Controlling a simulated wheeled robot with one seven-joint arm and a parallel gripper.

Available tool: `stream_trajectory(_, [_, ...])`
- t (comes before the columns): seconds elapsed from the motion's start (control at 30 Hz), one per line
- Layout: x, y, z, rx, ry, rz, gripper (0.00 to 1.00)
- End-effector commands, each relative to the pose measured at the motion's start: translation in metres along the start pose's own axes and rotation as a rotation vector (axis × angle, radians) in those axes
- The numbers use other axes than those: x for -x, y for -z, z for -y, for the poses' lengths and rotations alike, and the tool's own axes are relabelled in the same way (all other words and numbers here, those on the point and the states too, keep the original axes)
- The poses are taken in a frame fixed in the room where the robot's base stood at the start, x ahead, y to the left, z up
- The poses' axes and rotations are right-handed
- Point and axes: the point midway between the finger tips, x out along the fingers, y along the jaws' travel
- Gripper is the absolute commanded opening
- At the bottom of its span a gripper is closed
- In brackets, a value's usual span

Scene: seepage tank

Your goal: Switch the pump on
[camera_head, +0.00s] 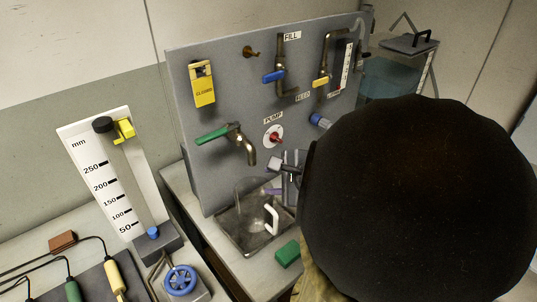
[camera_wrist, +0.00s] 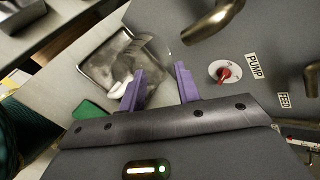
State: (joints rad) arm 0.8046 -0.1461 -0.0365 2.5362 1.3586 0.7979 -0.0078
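The pump switch (camera_head: 273,137) is a red knob on a round white dial, on the grey panel under the PUMP label (camera_head: 273,118). In the wrist view the switch (camera_wrist: 222,72) lies to the right of my right-hand finger, apart from it, with the PUMP label (camera_wrist: 255,65) beside it. My gripper (camera_wrist: 159,72) has two purple fingers spread apart with nothing between them. In the head view my gripper (camera_head: 283,178) is below and slightly right of the switch, partly hidden behind my large dark arm link.
A green-handled tap (camera_head: 230,138) sticks out left of the switch. A clear jug with a white handle (camera_head: 271,217) stands in a metal tray (camera_head: 232,239) below. A blue knob (camera_head: 319,121) is right of the switch. A green block (camera_head: 287,253) lies near the bench edge.

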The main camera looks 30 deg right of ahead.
Motion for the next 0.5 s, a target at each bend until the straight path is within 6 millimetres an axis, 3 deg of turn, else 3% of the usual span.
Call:
stream_trajectory(0.03, [-0.005,0.021,-0.003,-0.073,0.084,-0.016,0.33])
stream_trajectory(0.2, [0.014,0.064,0.018,-0.27,0.358,-0.042,0.33])
stream_trajectory(0.33, [0.03,0.081,0.029,-0.343,0.486,-0.054,0.33])
stream_trajectory(0.5, [0.037,0.084,0.035,-0.362,0.523,-0.055,0.33])
